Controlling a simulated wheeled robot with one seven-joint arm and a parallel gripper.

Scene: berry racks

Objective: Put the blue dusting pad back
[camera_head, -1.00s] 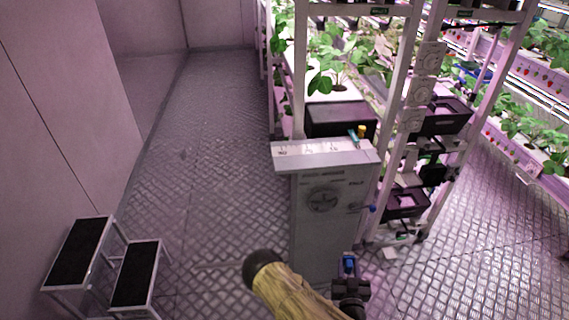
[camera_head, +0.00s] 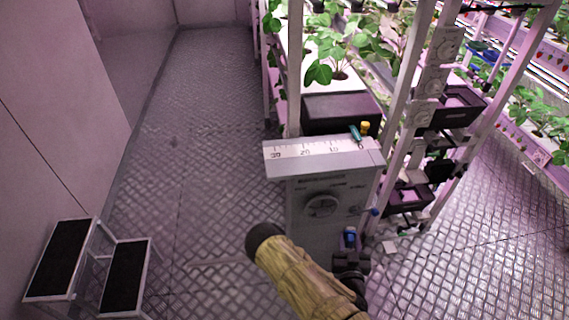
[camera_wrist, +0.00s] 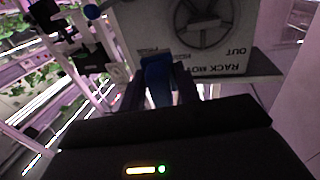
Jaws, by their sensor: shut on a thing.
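The blue dusting pad (camera_wrist: 157,80) is between the fingers of my gripper (camera_wrist: 158,98) in the wrist view. It also shows as a small blue block in the head view (camera_head: 349,238). My gripper (camera_head: 350,258) is shut on it, in front of the grey rack cabinet (camera_head: 320,222). The cabinet has a round handwheel (camera_head: 321,205) and a white top ledge with number marks (camera_head: 310,153). A teal item (camera_head: 355,133) and a yellow item (camera_head: 365,127) are at the ledge's right end. The pad's lower part is hidden by the fingers.
Plant racks with dark trays (camera_head: 342,110) stand behind and right of the cabinet. Small dark bins (camera_head: 408,197) hang on the rack's side. A two-step stool (camera_head: 125,277) stands at the lower left. The metal floor (camera_head: 200,130) is clear along the left aisle.

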